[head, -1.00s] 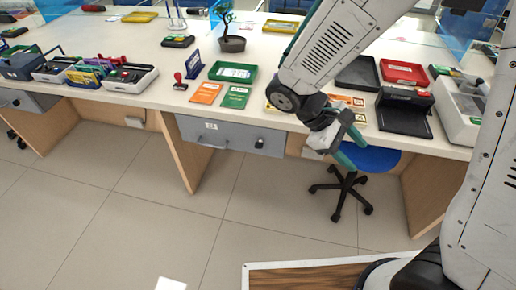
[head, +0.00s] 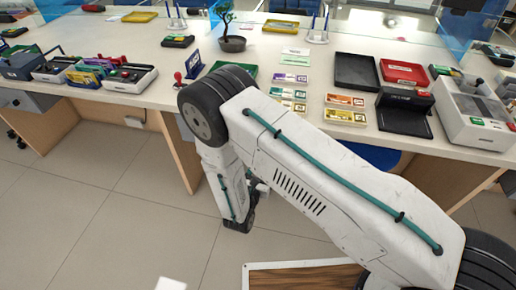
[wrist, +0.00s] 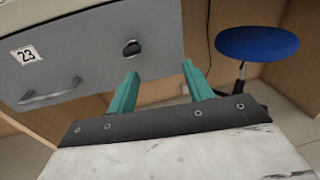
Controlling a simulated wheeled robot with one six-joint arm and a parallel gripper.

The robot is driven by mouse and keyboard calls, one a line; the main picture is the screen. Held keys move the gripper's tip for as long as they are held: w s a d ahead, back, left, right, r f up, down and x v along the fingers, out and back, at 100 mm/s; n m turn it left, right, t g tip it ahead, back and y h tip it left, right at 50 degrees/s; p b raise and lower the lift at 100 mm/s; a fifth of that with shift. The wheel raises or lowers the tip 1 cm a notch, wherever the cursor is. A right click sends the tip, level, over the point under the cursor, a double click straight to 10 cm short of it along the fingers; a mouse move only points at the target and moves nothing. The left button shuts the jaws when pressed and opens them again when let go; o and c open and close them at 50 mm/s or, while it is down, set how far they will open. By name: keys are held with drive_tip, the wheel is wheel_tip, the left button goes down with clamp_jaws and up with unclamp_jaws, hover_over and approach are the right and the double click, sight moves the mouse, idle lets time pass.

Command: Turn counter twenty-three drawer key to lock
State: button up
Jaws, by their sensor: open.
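In the wrist view the grey drawer (wrist: 100,50) carries a white label (wrist: 26,54) reading 23 and a bar handle (wrist: 50,92) at left. The dark key in its lock (wrist: 131,47) sits on the right part of the drawer front. My gripper (wrist: 160,72) has two teal fingers, spread apart with nothing between them. The fingertips point toward the drawer, below and to the right of the key, apart from it in the picture. In the head view my arm covers the drawer and key, and the gripper's fingers cannot be made out.
A blue stool (wrist: 257,43) stands to the right under the counter, close to the right finger in the picture. The counter top (head: 300,62) holds trays, cards and a black device (head: 404,112). The tiled floor (head: 100,210) in front is clear.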

drive_tip(key=w+a+r+n+t+y, duration=0.1)
drive_tip(key=w+y, duration=0.1)
drive_tip(key=w, duration=0.7)
drive_tip(key=c, duration=1)
